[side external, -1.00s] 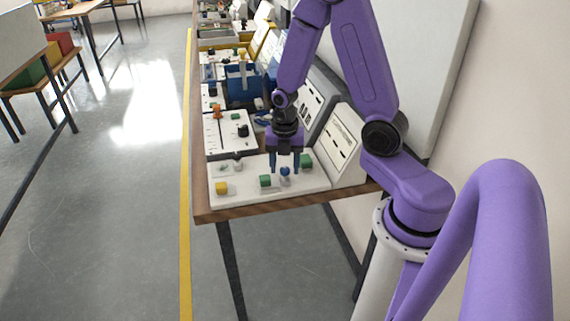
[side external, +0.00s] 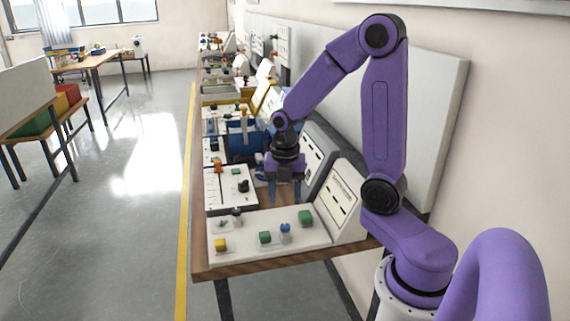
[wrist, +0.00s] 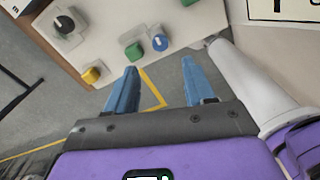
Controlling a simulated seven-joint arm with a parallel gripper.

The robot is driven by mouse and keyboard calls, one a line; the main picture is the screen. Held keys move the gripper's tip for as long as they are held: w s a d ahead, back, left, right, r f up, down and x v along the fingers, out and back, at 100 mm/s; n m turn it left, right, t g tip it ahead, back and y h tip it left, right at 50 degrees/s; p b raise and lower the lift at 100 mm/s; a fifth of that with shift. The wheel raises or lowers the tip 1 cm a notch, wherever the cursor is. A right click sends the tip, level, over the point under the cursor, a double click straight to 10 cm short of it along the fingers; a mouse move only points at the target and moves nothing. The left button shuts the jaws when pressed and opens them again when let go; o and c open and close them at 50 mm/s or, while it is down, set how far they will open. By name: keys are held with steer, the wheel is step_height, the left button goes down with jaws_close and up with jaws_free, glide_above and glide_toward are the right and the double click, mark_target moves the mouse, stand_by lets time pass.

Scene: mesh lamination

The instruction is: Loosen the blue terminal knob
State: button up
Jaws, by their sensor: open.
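The blue terminal knob (side external: 285,229) stands upright on a pale post on the white panel (side external: 255,244) at the front of the bench. A green block (side external: 265,238) is just left of it, and a larger green block (side external: 305,217) is behind it to the right. My gripper (side external: 285,200) is open and empty, with its blue fingers apart, above the panel and clear of the knob. In the wrist view, the blue knob (wrist: 160,42) shows beyond the gap between the two fingertips (wrist: 159,72). Nothing hides the knob.
A yellow block (side external: 221,245) and a dark-topped dial (side external: 237,213) are on the panel's left. A white box with a black knob (side external: 243,186) and a sloped white panel (side external: 341,197) stand close by. The panel's front edge is near the bench edge.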

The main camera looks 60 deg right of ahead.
step_height(320, 180, up, 9)
stand_by(0.3)
steer(key=shift+f, duration=0.15)
